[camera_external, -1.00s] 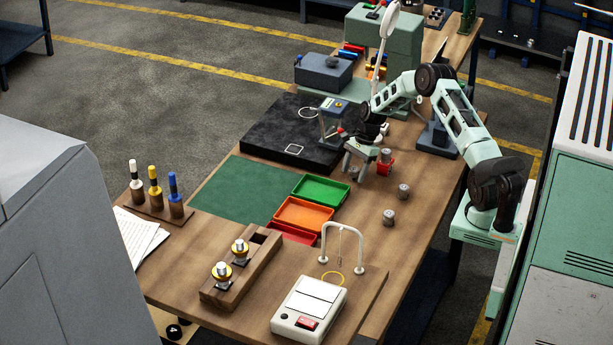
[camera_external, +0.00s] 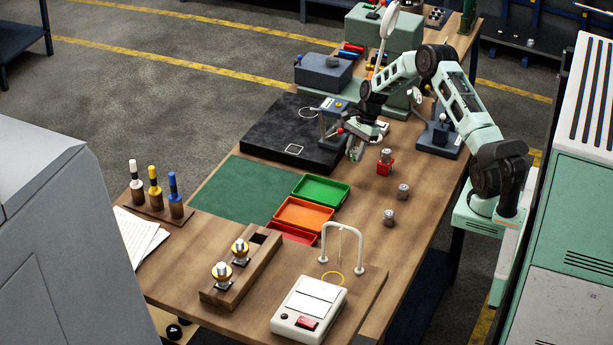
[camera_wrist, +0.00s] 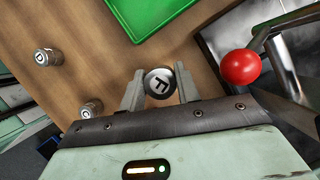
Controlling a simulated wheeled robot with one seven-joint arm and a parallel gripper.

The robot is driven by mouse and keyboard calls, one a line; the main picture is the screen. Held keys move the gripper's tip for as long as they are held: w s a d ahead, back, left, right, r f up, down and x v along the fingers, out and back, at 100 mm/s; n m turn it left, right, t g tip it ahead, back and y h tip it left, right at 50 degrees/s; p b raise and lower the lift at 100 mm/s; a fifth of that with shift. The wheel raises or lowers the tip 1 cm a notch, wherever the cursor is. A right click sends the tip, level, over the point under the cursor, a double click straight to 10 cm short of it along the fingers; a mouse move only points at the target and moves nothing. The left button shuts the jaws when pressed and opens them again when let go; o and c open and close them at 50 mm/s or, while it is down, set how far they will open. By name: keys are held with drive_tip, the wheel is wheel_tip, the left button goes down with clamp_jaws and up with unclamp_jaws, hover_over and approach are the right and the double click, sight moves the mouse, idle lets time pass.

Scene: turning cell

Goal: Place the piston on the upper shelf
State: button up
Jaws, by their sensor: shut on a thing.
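In the external view my gripper (camera_external: 356,150) hangs above the bench, by the right edge of the black plate; the piston is too small to make out there. Two similar grey cylinders (camera_external: 403,191) (camera_external: 389,217) stand on the wood to the right of the trays. They also show at left in the wrist view (camera_wrist: 48,57). I cannot pick out the upper shelf.
A gauge stand with a red ball knob (camera_wrist: 240,67) is close beside my gripper. A red-bodied piece with a grey top (camera_external: 385,162) stands just right of it. Green (camera_external: 321,190) and orange (camera_external: 303,215) trays lie in front. Bare wood lies between the trays and the cylinders.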

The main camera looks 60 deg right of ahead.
sight(355, 150)
wheel_tip(355, 150, up, 10)
drive_tip(key=p, duration=0.4)
drive_tip(key=shift+r+p, duration=0.1)
drive_tip(key=shift+p, duration=0.25)
